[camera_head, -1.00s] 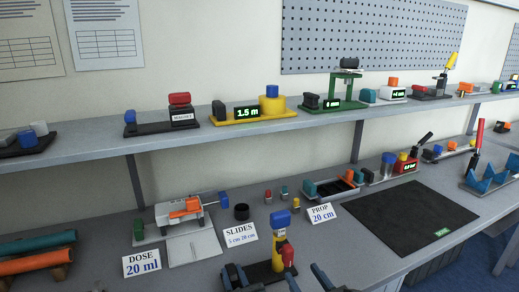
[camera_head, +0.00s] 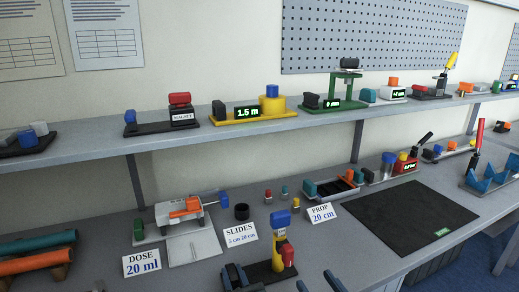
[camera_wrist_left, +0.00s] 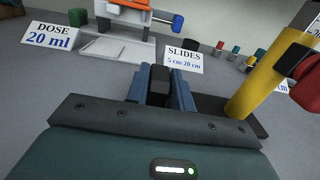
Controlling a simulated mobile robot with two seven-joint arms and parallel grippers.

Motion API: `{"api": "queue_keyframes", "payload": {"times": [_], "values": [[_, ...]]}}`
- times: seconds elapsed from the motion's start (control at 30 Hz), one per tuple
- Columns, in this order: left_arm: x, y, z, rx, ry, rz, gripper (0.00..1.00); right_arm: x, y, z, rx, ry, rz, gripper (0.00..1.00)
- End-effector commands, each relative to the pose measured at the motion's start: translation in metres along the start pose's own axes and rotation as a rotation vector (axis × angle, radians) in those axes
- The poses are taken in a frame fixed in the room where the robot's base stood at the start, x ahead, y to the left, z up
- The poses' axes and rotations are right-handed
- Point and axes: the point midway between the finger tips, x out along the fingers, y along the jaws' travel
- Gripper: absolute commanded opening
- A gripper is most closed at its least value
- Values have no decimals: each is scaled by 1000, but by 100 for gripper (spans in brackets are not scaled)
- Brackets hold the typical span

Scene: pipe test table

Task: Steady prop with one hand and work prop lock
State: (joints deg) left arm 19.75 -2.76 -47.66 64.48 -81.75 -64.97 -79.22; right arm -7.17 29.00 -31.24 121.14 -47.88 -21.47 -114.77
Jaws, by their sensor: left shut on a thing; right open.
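The prop is a yellow post (camera_head: 278,253) with a blue cap (camera_head: 281,219) and a red lock knob (camera_head: 288,256), upright on a black base (camera_head: 262,272). My left gripper (camera_head: 234,278) is at the left end of the base. In the left wrist view it is shut on a black upright block (camera_wrist_left: 159,86) beside the yellow post (camera_wrist_left: 262,82); the red knob (camera_wrist_left: 292,61) shows at the right. My right gripper (camera_head: 318,283) is open and empty, low and to the right of the knob, apart from it. Most of it is cut off by the bottom edge.
The "PROP 20 cm" card (camera_head: 322,213) and "SLIDES" card (camera_head: 241,234) stand behind the prop. A white slide device (camera_head: 183,219) is at the left rear. A dark mat (camera_head: 410,218) lies clear to the right. A shelf (camera_head: 226,129) runs above.

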Motion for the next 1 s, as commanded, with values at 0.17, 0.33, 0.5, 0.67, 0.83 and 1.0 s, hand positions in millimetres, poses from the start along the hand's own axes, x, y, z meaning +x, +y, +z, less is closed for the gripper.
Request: {"api": "queue_keyframes", "payload": {"times": [0.17,0.33,0.5,0.67,0.83,1.0], "values": [[0,0,0,1,0,0,0,0,0,0,0,0,0,47],[0,0,0,0,0,0,37,0,0,0,0,0,0,47],[0,0,0,0,0,0,49,0,0,0,0,0,0,47],[0,0,0,0,0,0,49,0,0,0,0,0,0,47],[0,0,7,-3,0,0,49,0,0,0,0,0,0,47],[0,0,35,-7,-2,0,49,0,0,0,0,0,0,47]]}}
